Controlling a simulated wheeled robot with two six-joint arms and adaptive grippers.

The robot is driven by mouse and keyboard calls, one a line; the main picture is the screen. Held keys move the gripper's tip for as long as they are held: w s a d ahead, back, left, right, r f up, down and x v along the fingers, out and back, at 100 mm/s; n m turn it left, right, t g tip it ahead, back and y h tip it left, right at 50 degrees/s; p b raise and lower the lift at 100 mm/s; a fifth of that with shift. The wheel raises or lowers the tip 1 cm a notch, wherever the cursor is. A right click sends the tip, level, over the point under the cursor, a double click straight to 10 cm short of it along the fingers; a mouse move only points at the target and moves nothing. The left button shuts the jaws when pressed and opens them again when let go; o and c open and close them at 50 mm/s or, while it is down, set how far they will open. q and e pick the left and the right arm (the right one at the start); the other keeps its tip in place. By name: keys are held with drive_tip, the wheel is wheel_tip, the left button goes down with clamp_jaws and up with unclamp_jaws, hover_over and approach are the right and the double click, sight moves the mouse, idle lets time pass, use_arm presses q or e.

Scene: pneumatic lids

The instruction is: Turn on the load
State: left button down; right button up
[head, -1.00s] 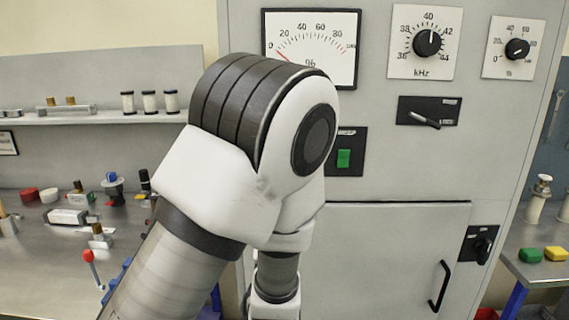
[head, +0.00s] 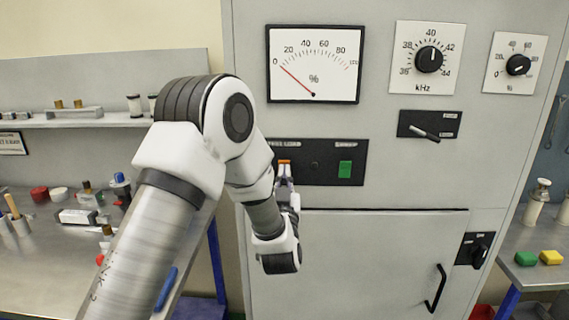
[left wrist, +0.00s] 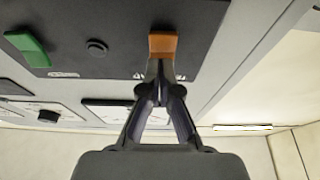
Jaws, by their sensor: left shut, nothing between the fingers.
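A dark switch panel (head: 315,172) on the grey cabinet carries an orange rocker switch (head: 285,163) at its left, a small round button (head: 314,165) and a green rocker switch (head: 345,169). The panel's small labels are too blurred to read surely. My left gripper (head: 286,176) is shut and empty, just below the orange switch. In the left wrist view, its closed fingertips (left wrist: 160,68) are at the edge of the orange switch (left wrist: 163,45); I cannot tell whether they touch. My right gripper is not in view.
Above are a percent meter (head: 313,63) with its needle near 0, a kHz knob (head: 429,59), a second dial (head: 518,65) and a lever switch (head: 425,133). A door handle (head: 436,288) sticks out lower right. A cluttered bench (head: 40,260) stands at left.

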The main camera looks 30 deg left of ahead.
use_arm(q)
drive_tip(key=shift+w+a, duration=0.2)
drive_tip(key=shift+w, duration=0.15)
drive_tip(key=shift+r, duration=0.15)
